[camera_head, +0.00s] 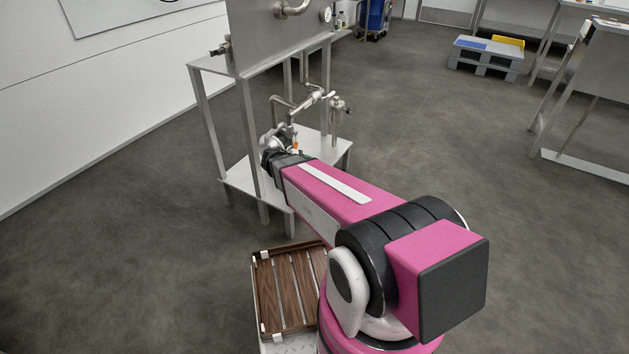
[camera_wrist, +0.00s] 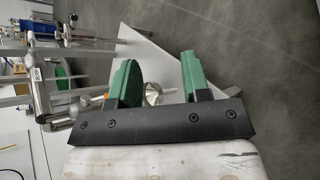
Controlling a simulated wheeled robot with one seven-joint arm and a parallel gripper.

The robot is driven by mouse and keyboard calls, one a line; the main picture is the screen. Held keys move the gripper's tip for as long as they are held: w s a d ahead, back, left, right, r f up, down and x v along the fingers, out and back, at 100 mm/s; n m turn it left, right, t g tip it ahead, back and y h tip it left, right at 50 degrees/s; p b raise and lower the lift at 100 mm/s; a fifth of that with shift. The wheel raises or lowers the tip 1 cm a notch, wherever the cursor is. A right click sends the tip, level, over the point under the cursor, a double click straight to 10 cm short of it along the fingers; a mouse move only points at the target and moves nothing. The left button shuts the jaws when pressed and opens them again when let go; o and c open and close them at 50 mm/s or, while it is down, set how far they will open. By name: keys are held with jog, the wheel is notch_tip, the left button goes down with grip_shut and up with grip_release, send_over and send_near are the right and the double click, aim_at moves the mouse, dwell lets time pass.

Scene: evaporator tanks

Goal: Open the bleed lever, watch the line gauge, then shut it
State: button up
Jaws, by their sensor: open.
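A small orange part (camera_head: 295,146), possibly the bleed lever, shows on the bent metal pipework (camera_head: 312,101) under the tank stand. It is too small to tell its position. A small round white-faced dial (camera_head: 326,15), possibly the line gauge, sits at the tank's right edge; its reading is not legible. My gripper (camera_wrist: 160,76) has two green fingers spread apart with nothing gripped. A round metal funnel or cup (camera_wrist: 153,93) shows between and beyond the fingers. In the head view my arm reaches into the stand, and its wrist hides the fingers.
The metal stand (camera_head: 240,130) has legs and a lower shelf (camera_head: 333,148) close around my wrist. A slatted wooden tray (camera_head: 290,290) is beside my base. A grey pallet (camera_head: 485,62) and worktables stand at the right. The floor between is clear.

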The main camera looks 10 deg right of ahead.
jog(key=s+r+m+g+y, duration=0.1)
jog(key=s+m+g+y, duration=0.3)
jog(key=s+m+y, duration=0.3)
jog(key=shift+s+d+m, duration=0.35)
jog(key=shift+s+m, duration=0.85)
jog(key=shift+s, duration=0.55)
jog(key=shift+w, duration=0.1)
jog(key=c, duration=0.4)
jog(key=w+a+t+h, duration=0.1)
jog(key=w+a, duration=0.1)
jog(key=w, duration=0.2)
jog(key=w+a+n+h, duration=0.1)
jog(key=w+a, duration=0.1)
jog(key=w, duration=0.2)
jog(key=w+a+n+t+h, duration=0.1)
jog(key=w+a+h, duration=0.1)
jog(key=w, duration=0.3)
jog(key=shift+a+f+t, duration=0.15)
jog(key=shift+t, duration=0.15)
grip_shut()
jog(key=w+a+r+n+t+h, duration=0.2)
jog(key=w+a+t+h, duration=0.15)
jog(key=w+a, duration=0.45)
jog(key=x, duration=1.3)
jog(key=shift+w+f+y, duration=0.35)
jog(key=shift+w+f, duration=0.05)
jog(key=shift+f, duration=0.1)
